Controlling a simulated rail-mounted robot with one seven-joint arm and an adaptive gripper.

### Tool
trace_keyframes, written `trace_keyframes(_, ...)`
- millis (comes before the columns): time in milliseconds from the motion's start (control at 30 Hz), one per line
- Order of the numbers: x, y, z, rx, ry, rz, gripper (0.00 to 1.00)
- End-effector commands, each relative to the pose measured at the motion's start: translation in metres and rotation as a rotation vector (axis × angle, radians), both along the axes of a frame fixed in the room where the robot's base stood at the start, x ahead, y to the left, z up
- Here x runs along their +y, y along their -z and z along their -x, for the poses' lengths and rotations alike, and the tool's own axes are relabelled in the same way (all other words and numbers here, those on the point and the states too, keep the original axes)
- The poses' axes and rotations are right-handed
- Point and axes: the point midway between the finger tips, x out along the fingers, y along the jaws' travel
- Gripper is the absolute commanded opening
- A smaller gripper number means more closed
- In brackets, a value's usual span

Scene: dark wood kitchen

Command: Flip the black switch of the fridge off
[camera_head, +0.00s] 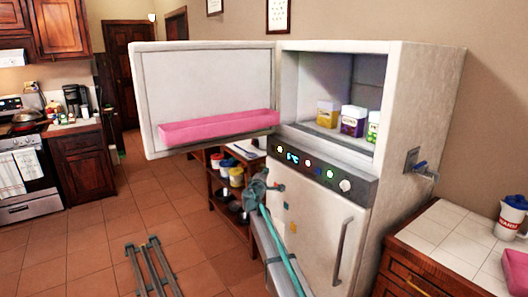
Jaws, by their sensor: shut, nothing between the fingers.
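The white fridge (318,232) stands right of centre, with its upper door (205,85) swung wide open to the left. A dark control panel (270,150) runs across its front, with a lit display, several small coloured buttons and a pale round knob (345,185). A grey plate (411,159) with a bluish lever is on the fridge's right side; I cannot tell whether this is the black switch. My gripper (256,187) is shut and empty in front of the lower door's left edge, below the panel. Its fingertips are small and hard to make out.
A pink bin (220,127) sits on the open door. Containers (353,121) stand inside the upper compartment. A wooden shelf with pots (236,175) is behind my arm. A tiled counter (450,235) is at the right. Grey rails (153,268) lie on the floor.

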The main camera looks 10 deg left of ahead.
Motion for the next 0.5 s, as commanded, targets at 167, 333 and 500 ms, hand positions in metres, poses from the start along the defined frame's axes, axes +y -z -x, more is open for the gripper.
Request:
trace_keyframes(167,0.024,-0.036,-0.010,-0.055,-0.047,0.060,0.00)
trace_keyframes(333,0.028,-0.043,-0.011,-0.065,-0.056,0.073,0.00)
trace_keyframes(500,0.028,-0.042,-0.010,-0.064,-0.055,0.072,0.00)
